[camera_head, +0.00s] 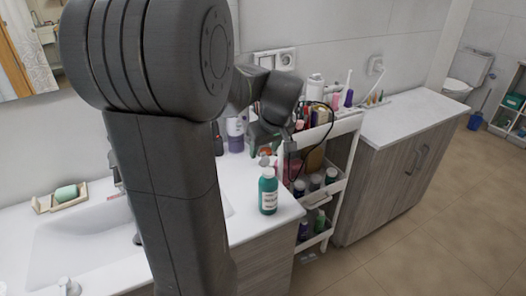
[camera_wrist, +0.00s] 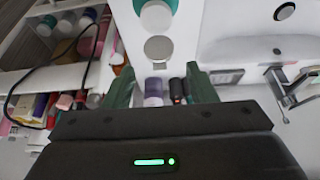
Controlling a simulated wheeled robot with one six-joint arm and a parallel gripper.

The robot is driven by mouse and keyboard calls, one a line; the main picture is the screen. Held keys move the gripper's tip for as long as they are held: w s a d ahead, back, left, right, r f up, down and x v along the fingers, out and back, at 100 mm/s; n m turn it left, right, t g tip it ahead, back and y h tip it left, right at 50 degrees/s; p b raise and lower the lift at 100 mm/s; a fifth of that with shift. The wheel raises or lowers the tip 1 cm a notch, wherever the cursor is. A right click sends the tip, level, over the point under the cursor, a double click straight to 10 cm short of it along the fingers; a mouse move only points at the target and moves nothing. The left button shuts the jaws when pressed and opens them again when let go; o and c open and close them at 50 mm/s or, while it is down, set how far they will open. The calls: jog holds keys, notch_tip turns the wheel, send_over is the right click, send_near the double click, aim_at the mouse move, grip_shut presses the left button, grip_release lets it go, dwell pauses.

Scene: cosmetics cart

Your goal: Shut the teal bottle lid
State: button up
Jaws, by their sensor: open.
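The teal bottle (camera_head: 268,195) stands upright near the front right corner of the white counter. In the wrist view the teal bottle (camera_wrist: 140,6) is partly cut off at the top edge, with its white top showing. A round grey-white lid (camera_wrist: 158,48) sits beside that top, on the side nearer my gripper, and looks swung open. My gripper (camera_head: 272,140) is above and behind the bottle, apart from it. In the wrist view my gripper (camera_wrist: 160,82) has its fingers spread, with nothing held between them. The lid's hinge is too small to make out.
A white cart (camera_head: 340,135) full of cosmetics stands right of the counter. A purple-labelled bottle (camera_head: 236,132) and small containers stand behind the teal bottle. The sink (camera_head: 85,235) and a soap dish (camera_head: 62,196) are at left. A black cable (camera_wrist: 55,62) hangs over the cart.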

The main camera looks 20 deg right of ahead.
aim_at(263, 153)
jog(key=shift+x, duration=1.5)
jog(key=shift+c, duration=0.2)
jog(key=c, duration=0.9)
jog(key=shift+b, duration=0.3)
